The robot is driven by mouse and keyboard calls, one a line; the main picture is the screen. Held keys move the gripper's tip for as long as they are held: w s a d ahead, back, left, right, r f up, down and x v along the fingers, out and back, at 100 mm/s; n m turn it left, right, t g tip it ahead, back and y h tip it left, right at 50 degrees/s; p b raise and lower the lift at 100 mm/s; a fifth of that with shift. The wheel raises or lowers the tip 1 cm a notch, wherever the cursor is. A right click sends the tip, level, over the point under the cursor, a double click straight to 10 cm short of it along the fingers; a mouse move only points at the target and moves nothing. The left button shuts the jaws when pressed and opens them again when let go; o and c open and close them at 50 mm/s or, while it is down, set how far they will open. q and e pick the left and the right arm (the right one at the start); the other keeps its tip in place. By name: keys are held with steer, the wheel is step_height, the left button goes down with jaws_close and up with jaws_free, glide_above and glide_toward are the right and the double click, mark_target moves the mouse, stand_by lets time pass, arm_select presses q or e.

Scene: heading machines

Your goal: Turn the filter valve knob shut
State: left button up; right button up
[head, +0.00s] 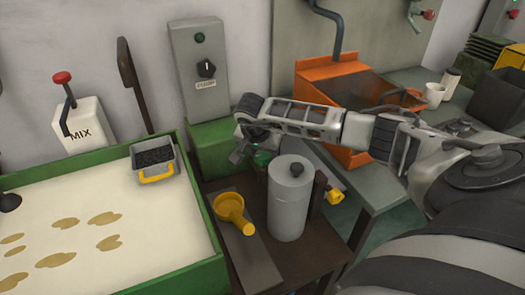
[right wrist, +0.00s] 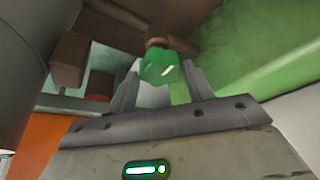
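A green knob (right wrist: 158,66) on a brown stem shows between the two fingertips of my right gripper (right wrist: 160,82) in the right wrist view. The fingers stand apart on either side of it, and small gaps seem to show. In the head view the green knob (head: 263,157) is partly hidden behind the grey filter canister (head: 288,205), and my right gripper (head: 240,152) is beside it, on its left. A yellow knob (head: 335,196) sits on the canister's right side. I cannot tell the valve's position. My left gripper is out of view.
A green-rimmed tray (head: 212,240) with pale batter is at the left. A grey pump switch box (head: 200,70) stands behind. An orange bin (head: 347,95) is behind my right arm.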

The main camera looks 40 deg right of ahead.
steer(key=c, duration=0.5)
